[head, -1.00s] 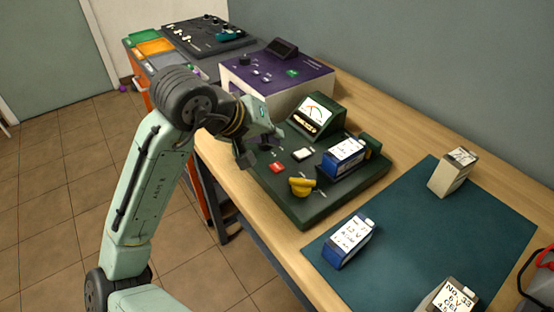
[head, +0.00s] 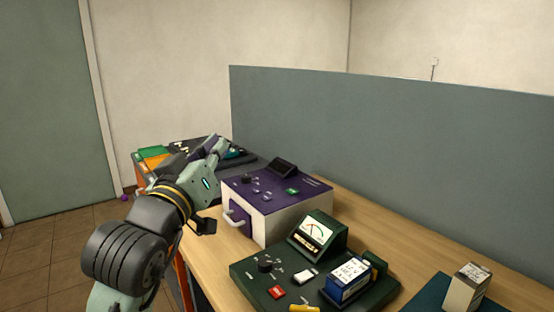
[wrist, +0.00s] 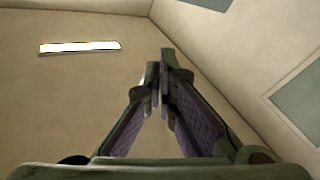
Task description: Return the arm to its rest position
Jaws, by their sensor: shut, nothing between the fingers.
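My gripper (head: 218,143) is raised in the head view, pointing up and away, above the far left part of the bench. It is clear of the devices on the bench. In the wrist view its two fingers (wrist: 164,75) meet at the tips with nothing between them. Behind them the wrist view shows only the wall, the ceiling edge and a bright light strip (wrist: 80,47).
A purple-topped box (head: 290,222) with a handle stands right of my arm. A green tester (head: 262,285) holds a blue battery (head: 347,280). A pale battery (head: 467,289) stands on the teal mat (head: 428,298). A grey partition (head: 400,150) runs behind the bench.

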